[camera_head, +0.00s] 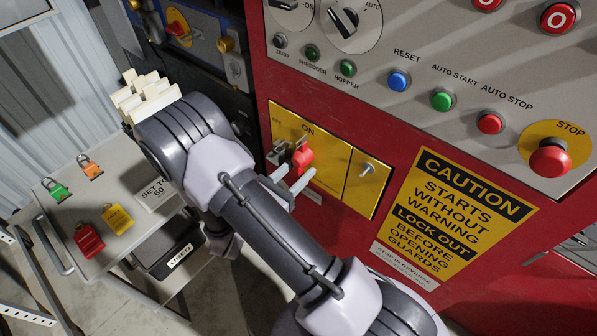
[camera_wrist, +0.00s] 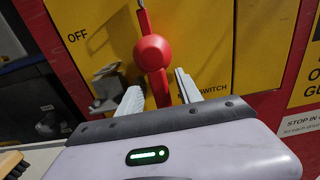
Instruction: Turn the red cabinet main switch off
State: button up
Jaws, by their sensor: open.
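The red main switch handle (camera_head: 301,160) is on a yellow plate (camera_head: 332,158) on the red cabinet. The head view shows ON printed above it and small faint lettering at the upper left. In the wrist view the red handle (camera_wrist: 152,53) stands nearly upright with a round hub, and OFF is printed to its left. My gripper (camera_wrist: 158,84) is open, with one finger on each side of the handle's lower part. I cannot tell whether either finger touches it. In the head view my gripper (camera_head: 289,179) reaches the switch from below.
A grey hasp-like bracket (camera_wrist: 107,85) sits left of the handle. A second yellow plate with a small toggle (camera_head: 367,169) is to the right. Control buttons and a red stop button (camera_head: 549,157) are above. A cart (camera_head: 128,240) with several padlocks stands at left.

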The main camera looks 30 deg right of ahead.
jog(key=shift+c, duration=0.4)
grip_shut()
dwell(1.1)
